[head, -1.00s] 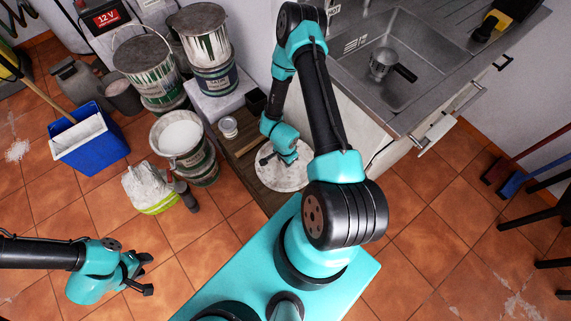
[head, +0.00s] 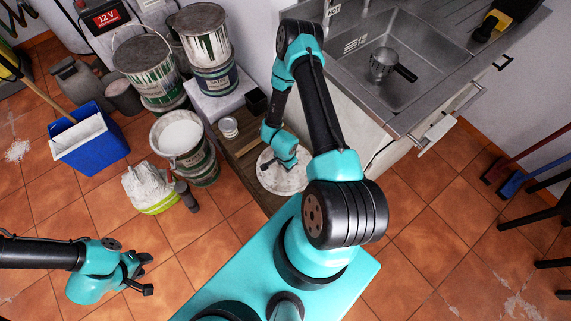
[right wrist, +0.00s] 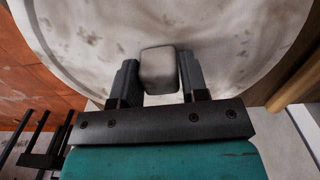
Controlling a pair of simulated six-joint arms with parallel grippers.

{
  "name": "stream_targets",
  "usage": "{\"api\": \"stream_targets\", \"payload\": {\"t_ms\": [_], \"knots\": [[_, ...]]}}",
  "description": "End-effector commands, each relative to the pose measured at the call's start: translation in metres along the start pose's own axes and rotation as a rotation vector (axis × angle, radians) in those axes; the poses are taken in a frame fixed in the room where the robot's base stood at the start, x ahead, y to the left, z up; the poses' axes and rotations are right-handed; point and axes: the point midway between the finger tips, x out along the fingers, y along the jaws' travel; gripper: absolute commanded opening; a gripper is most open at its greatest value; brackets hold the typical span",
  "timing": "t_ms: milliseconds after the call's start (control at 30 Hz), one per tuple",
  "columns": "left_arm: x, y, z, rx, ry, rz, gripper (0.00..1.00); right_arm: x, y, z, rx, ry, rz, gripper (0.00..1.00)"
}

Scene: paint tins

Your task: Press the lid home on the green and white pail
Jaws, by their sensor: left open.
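The green and white pail (head: 180,142) stands open-topped on another tin left of the bench in the head view, with white paint inside. A round whitish, spotted lid (head: 290,183) lies flat at the near end of the wooden bench. In the right wrist view the lid (right wrist: 85,38) fills the upper part, with a pale knob (right wrist: 158,70) at its middle. My right gripper (head: 282,163) is shut on this knob, a finger on each side. My left gripper (head: 144,273) is open and empty above the floor at the lower left.
A lime bucket (head: 155,190) with white stuff and a dark bottle (head: 186,196) stand in front of the pail. A small jar (head: 228,127) sits on the bench. Stacked tins (head: 207,50) stand behind, and a sink (head: 390,60) lies right. The tiled floor between left gripper and bucket is clear.

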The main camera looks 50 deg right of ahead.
Motion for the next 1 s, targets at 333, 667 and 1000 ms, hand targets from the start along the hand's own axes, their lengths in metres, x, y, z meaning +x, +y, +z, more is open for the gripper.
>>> {"api": "stream_targets", "payload": {"t_ms": [333, 667, 1000], "knots": [[0.0, 0.0, 0.0, 0.0, 0.0, 0.0, 0.43, 0.0, 0.0, 0.0, 0.0, 0.0, 0.0, 0.61], [0.0, 0.0, 0.0, 0.0, 0.0, 0.0, 0.43, -0.01, 0.0, 0.0, -0.001, 0.0, 0.0, 0.61], [0.0, 0.0, 0.0, 0.0, 0.0, 0.0, 0.43, -0.056, -0.002, -0.006, 0.001, 0.0, -0.002, 0.61]]}}
